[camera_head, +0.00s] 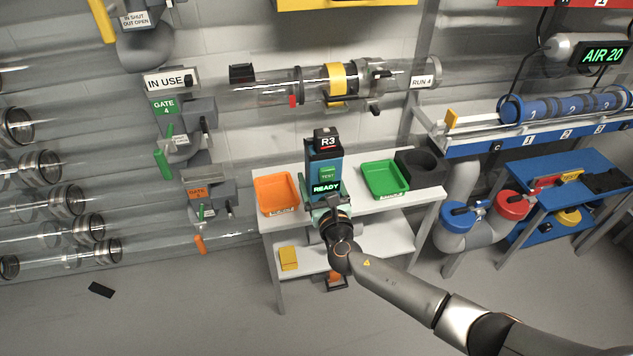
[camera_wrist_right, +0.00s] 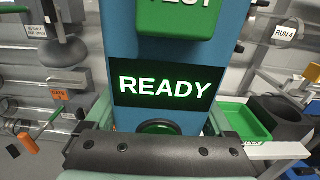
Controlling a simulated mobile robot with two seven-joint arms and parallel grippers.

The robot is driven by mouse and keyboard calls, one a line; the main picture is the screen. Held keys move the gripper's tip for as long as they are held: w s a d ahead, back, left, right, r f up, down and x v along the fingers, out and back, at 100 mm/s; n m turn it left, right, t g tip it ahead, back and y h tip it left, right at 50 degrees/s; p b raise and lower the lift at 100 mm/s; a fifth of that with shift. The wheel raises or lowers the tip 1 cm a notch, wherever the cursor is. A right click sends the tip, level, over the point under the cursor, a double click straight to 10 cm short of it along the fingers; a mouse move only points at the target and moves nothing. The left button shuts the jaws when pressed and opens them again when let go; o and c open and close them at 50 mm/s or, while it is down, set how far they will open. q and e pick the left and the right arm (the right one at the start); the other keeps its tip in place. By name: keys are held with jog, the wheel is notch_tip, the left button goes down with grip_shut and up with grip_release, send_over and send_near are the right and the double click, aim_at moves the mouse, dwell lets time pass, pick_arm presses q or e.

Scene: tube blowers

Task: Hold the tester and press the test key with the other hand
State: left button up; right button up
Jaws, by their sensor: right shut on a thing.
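The tester (camera_head: 324,160) is an upright blue and dark device above the white table, with a cartridge labelled R3 (camera_head: 326,141) at its top. Its green TEST key (camera_head: 328,174) sits above a display that reads READY (camera_head: 327,188). In the right wrist view, the display (camera_wrist_right: 165,84) fills the middle and the TEST key (camera_wrist_right: 178,14) is cut off by the top edge. My right gripper (camera_head: 328,208) is shut on the tester's lower part, with a finger on each side. I cannot tell whether the tester touches the table. My left gripper is not in view.
An orange tray (camera_head: 258,204) stands left of the tester; a green tray (camera_head: 405,189) and a dark round holder (camera_head: 432,165) stand right. A yellow block (camera_head: 288,258) lies on the lower shelf. A clear tube run (camera_head: 270,94) spans the wall behind.

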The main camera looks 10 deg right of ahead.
pick_arm(q)
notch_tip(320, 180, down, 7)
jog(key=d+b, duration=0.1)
jog(key=b, duration=0.9)
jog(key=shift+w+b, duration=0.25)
jog(key=shift+b, duration=0.05)
pick_arm(e)
jog(key=w, duration=1.3)
jog(key=shift+w+r, duration=0.15)
jog(key=shift+w, duration=0.15)
dwell(0.4)
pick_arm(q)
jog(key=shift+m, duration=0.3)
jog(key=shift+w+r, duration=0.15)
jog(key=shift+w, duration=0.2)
